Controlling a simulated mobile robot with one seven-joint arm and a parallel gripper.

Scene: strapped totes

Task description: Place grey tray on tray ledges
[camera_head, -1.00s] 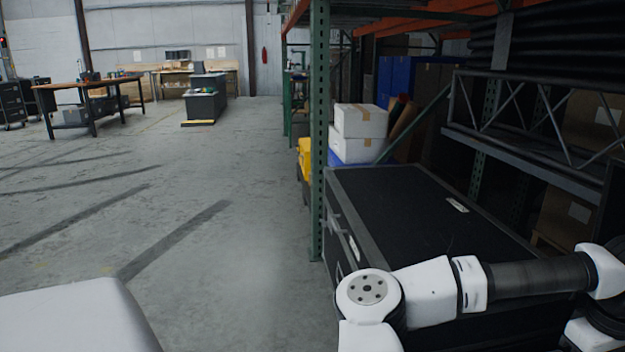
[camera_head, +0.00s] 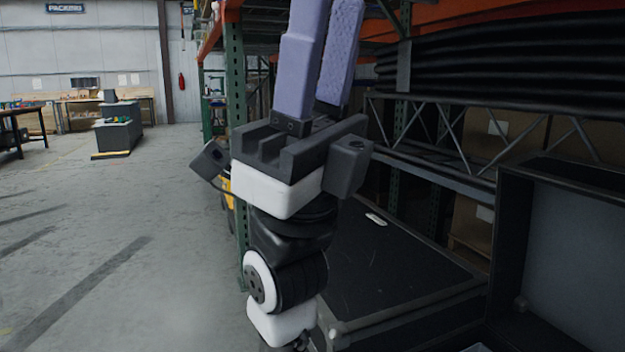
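My gripper (camera_head: 325,48) is raised in the middle of the view, its two long purple fingers pointing up and their tips cut off by the top edge. I cannot make out a grey tray or tray ledges for certain. At the lower right stands a black case with a raised lid (camera_head: 570,255), grey on its inner face; its inside is mostly out of view.
A closed black case (camera_head: 385,260) stands behind my arm, left of the raised lid. A green rack post (camera_head: 237,110) rises left of my gripper. A dark metal truss shelf (camera_head: 450,165) is behind on the right. Open concrete floor (camera_head: 110,240) lies to the left.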

